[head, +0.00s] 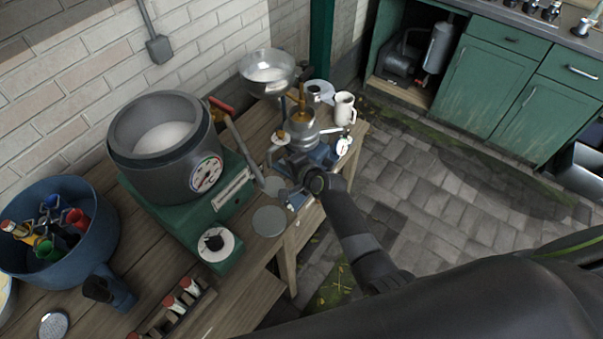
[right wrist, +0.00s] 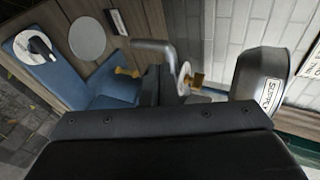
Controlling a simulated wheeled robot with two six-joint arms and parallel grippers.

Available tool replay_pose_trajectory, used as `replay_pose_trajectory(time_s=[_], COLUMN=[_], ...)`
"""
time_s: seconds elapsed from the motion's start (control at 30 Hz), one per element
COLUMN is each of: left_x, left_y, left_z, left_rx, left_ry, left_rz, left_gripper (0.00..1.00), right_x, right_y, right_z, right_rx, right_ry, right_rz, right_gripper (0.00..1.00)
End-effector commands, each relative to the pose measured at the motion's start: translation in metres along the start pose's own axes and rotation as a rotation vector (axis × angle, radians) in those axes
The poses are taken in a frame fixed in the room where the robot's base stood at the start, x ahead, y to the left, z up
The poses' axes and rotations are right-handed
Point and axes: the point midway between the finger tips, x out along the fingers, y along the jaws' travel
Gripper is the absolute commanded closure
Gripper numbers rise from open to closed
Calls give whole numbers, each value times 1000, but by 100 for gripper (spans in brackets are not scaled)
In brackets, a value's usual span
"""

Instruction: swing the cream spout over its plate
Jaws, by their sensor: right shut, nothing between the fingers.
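The cream spout looks to be the bent grey pipe (right wrist: 155,46) in the right wrist view, beside a small brass knob (right wrist: 196,79). A flat round grey plate (right wrist: 87,37) lies on the wood at upper left there, apart from the pipe's end. In the head view, the separator (head: 303,120) with its brass top stands on a blue base, and grey round plates (head: 269,221) lie near it. My right gripper (head: 297,178) is shut and empty low against the separator's front; its dark fingers (right wrist: 157,82) are close to the pipe. Contact is unclear. The spout is largely hidden in the head view.
A grey churn vat (head: 165,135) on a green base stands left of the separator. A steel bowl (head: 267,73) and white mug (head: 344,108) are close behind. A blue tub (head: 62,235) sits far left. Open paved floor (head: 440,170) lies right of the bench.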

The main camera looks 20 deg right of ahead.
Motion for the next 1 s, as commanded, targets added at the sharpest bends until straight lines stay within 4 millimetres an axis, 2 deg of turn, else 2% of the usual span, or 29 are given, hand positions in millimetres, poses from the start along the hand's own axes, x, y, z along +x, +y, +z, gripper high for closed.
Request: replay_pose_trajectory(time_s=[0.3, 0.6, 1.0], left_x=[-1, -1, -1], left_y=[-3, -4, -1], left_z=[-30, -15, -14], left_rx=[7, 5, 3], left_ry=[41, 20, 18], left_rz=[-3, -4, -1], left_gripper=[59, 59, 59], right_x=[-41, -72, -78], right_y=[1, 0, 1], right_z=[4, 6, 7], right_rx=[1, 1, 0], right_ry=[1, 1, 1], right_rz=[-1, -1, 1], right_gripper=[100, 100, 100])
